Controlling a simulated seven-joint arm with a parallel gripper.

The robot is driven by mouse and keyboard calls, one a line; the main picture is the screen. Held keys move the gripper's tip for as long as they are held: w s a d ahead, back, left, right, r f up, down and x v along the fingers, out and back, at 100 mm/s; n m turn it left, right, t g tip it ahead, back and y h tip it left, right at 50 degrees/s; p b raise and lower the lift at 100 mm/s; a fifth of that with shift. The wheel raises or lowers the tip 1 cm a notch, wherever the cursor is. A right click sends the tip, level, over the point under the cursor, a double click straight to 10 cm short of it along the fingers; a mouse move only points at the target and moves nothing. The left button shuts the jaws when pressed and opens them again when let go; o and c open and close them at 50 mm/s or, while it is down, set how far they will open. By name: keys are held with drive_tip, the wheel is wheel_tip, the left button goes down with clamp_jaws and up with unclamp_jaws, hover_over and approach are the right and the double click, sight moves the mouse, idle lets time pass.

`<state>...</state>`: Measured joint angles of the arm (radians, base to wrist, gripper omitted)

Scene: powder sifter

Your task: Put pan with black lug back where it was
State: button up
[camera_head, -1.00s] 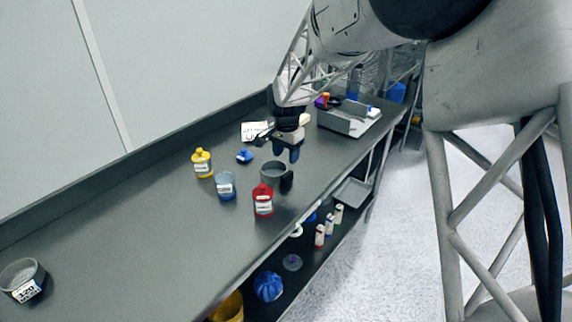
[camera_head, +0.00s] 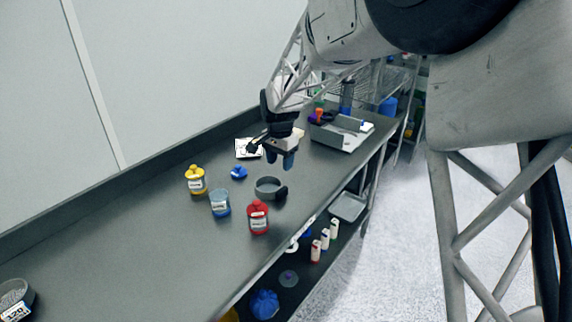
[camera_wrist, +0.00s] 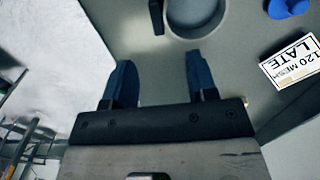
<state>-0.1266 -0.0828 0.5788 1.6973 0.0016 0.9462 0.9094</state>
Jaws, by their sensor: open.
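The grey round pan (camera_head: 262,194) stands upright on the bench top, with its black lug (camera_head: 281,193) pointing right. In the wrist view, the pan (camera_wrist: 196,33) is cut off by the top edge, with the lug (camera_wrist: 156,16) to its left. My gripper (camera_head: 283,163) is above and a little behind the pan in the head view, apart from it. In the wrist view, its two blue fingers (camera_wrist: 160,68) are spread with nothing between them. A white card reading 120 MESH LATE (camera_wrist: 292,62) lies on the bench; it also shows in the head view (camera_head: 241,152).
Red (camera_head: 259,218), blue (camera_head: 220,205) and yellow (camera_head: 196,181) containers stand near the pan. A small blue item (camera_head: 238,172) lies behind them. A 120-labelled sieve (camera_head: 14,298) is at the lower left corner. A grey tray (camera_head: 338,134) stands farther back. The left bench is mostly clear.

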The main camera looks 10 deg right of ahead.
drive_tip(key=s+d+r+n+t, duration=0.1)
drive_tip(key=s+d+r+n, duration=0.3)
drive_tip(key=s, duration=0.6)
drive_tip(key=s+d+r, duration=0.2)
drive_tip(key=s+r, duration=0.5)
drive_tip(key=s, duration=0.2)
drive_tip(key=s+d+n+t, duration=0.1)
drive_tip(key=s+d+n, duration=0.2)
drive_tip(key=s, duration=1.9)
drive_tip(key=shift+d+f+n+t, duration=0.2)
drive_tip(key=shift+n+t, duration=0.1)
drive_tip(key=shift+n, duration=0.6)
